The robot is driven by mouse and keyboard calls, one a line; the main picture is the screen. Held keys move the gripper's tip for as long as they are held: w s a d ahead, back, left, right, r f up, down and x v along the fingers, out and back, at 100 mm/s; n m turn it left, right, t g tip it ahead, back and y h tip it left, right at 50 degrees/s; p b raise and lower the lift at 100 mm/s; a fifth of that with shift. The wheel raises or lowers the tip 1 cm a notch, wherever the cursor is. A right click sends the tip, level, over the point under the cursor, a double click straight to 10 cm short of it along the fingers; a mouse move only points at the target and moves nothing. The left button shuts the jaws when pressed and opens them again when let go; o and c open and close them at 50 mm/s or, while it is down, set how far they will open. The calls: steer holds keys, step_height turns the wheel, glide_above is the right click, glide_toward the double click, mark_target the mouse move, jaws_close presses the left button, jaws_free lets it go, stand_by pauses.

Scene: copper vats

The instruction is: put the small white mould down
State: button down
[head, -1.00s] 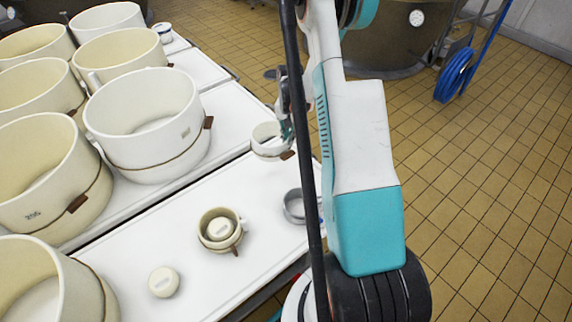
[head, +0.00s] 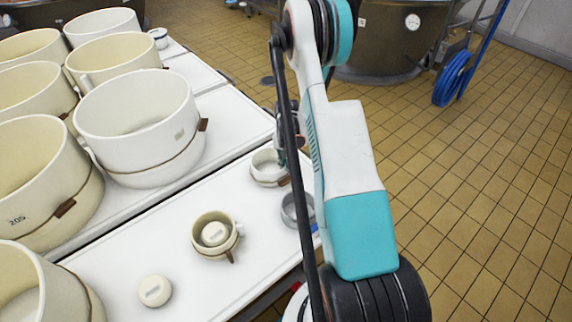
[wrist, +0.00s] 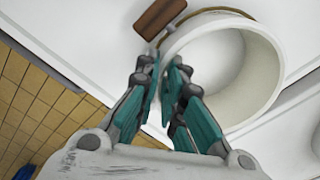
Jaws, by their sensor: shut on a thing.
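The small white mould (head: 264,177) is a round open ring with a brown strap and tab, at the right side of the near white table (head: 180,235). My gripper (head: 281,157) is shut on its wall at the far right side. In the wrist view the mould (wrist: 268,75) lies to the right of the teal fingers of my gripper (wrist: 174,75), with its wall between the fingertips. The mould looks upright and at or very close to the tabletop; I cannot tell whether it touches.
A grey metal ring (head: 289,211) stands close in front of the mould. A small cream mould (head: 199,240) with a lid-like disc inside and a loose white disc (head: 155,291) are further left. Large moulds such as the white one (head: 140,155) fill the left.

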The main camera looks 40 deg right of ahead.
steer(key=c, duration=1.7)
jaws_free()
step_height(320, 180, up, 12)
steer(key=p, duration=0.4)
steer(key=shift+r, duration=0.1)
